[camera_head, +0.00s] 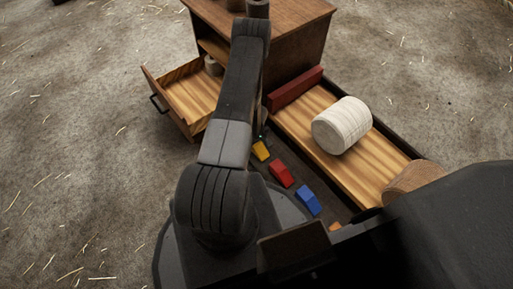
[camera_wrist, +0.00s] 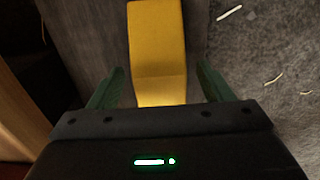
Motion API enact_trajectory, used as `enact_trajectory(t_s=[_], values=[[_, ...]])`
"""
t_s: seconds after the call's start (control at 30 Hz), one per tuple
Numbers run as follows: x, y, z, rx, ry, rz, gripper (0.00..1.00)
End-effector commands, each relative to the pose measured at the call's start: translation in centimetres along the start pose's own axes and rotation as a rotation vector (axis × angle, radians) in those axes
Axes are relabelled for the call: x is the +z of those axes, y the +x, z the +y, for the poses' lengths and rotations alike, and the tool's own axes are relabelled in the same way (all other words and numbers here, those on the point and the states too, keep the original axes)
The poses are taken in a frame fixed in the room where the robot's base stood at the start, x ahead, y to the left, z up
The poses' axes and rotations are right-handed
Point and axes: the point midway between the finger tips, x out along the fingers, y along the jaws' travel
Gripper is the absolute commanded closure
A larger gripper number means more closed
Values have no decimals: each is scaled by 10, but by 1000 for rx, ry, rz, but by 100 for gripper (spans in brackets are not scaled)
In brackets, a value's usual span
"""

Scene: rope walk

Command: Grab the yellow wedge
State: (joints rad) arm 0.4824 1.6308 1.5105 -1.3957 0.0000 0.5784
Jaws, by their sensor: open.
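My gripper (camera_wrist: 158,88) is open, with one green finger on each side of the wedge and a gap on both sides. I cannot tell how far above the wedge the fingers are. In the head view my gripper is hidden behind my arm.
A red wedge (camera_head: 281,175) and a blue wedge (camera_head: 307,199) lie beside a long wooden tray (camera_head: 345,172) holding a white roll (camera_head: 342,125). A wooden cabinet (camera_head: 293,38) with an open drawer (camera_head: 188,97) stands behind. The straw-strewn floor at left is clear.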

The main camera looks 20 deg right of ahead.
Motion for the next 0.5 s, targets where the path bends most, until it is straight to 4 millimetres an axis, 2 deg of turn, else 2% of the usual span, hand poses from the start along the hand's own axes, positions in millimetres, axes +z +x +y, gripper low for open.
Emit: enact_trajectory(t_s=[0.13, 0.4, 0.5], values=[[0, -1, 0, 0, 0, 0, 27], [0, -1, 0, 0, 0, 0, 80], [0, -1, 0, 0, 0, 0, 80]])
